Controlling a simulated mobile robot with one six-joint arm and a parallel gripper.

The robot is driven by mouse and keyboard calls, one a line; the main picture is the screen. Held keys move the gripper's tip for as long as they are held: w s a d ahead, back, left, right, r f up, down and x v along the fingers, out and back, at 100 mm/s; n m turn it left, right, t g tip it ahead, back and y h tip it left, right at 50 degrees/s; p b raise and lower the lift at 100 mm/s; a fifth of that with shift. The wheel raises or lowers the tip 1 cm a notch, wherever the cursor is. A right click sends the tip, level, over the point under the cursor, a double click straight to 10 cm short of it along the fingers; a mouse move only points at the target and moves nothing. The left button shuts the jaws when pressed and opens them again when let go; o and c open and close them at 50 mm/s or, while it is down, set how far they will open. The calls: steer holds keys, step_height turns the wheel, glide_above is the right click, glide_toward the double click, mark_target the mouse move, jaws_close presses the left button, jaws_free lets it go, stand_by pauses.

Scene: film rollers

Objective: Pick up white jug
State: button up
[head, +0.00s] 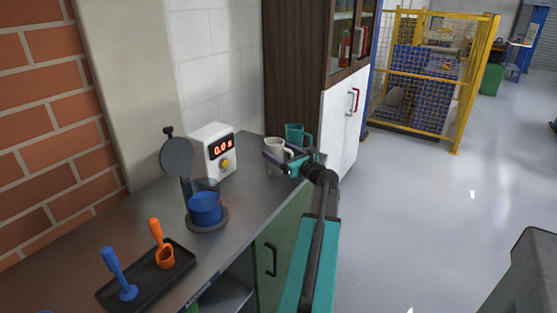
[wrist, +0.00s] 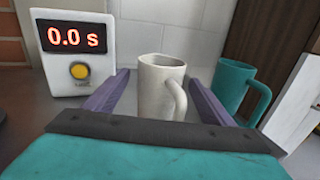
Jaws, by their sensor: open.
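The white jug (head: 275,152) stands upright at the far end of the counter, partly hidden by my gripper in the head view. In the wrist view the white jug (wrist: 160,88) stands between the two purple fingers, its handle facing right. My gripper (head: 278,159) is open at the jug, and in the wrist view the open gripper (wrist: 160,95) has one finger on each side of it. I cannot tell whether either finger touches the jug.
A teal jug (wrist: 233,85) stands close on the right, also visible in the head view (head: 294,133). A white timer box (head: 213,150) reading 0.0 s is on the left.

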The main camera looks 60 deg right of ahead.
steer(key=shift+x, duration=1.1)
steer(key=c, duration=1.5)
